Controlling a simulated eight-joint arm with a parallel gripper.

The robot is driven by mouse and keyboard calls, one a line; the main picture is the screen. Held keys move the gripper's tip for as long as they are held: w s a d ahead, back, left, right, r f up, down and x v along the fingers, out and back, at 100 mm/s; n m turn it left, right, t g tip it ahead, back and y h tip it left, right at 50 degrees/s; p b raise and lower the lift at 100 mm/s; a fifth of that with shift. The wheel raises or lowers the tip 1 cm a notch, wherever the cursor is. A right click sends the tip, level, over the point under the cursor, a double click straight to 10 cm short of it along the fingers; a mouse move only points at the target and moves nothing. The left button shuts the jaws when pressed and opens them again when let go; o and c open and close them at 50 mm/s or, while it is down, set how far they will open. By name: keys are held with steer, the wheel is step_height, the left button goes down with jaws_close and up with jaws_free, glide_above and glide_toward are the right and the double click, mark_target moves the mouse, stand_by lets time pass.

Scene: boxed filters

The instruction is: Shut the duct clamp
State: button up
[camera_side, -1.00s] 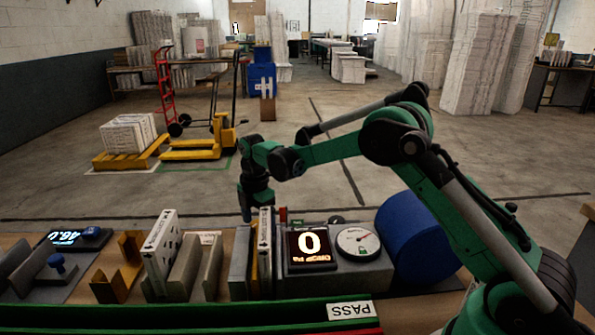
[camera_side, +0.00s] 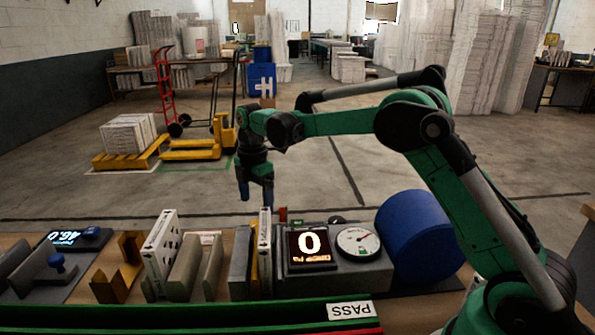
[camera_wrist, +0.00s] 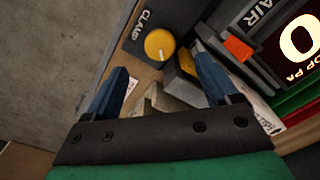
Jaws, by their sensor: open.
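In the wrist view, a dark panel marked CLAMP carries a round yellow knob (camera_wrist: 159,44) with a pale mark on its face. The knob lies just ahead of and between my blue fingertips, with no contact visible. My gripper (camera_wrist: 161,72) is open and empty; it also shows in the side view (camera_side: 243,194), raised above the back of the bench. In the side view, a white-framed filter (camera_side: 265,240) stands upright beside a grey block (camera_side: 240,262) at the left of the display. The knob cannot be made out there.
A display reading 0 (camera_side: 310,244) and a round dial (camera_side: 358,241) stand beside a blue drum (camera_side: 415,237). An orange-red switch (camera_wrist: 238,48) sits near the AIR label. Another filter (camera_side: 160,242) stands farther left. A green rail (camera_side: 190,314) crosses the front.

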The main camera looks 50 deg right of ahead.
step_height(320, 180, up, 5)
step_height(320, 180, down, 11)
steer(key=m, duration=2.2)
steer(key=shift+r+m, duration=0.15)
steer(key=shift+m, duration=0.15)
jaws_close()
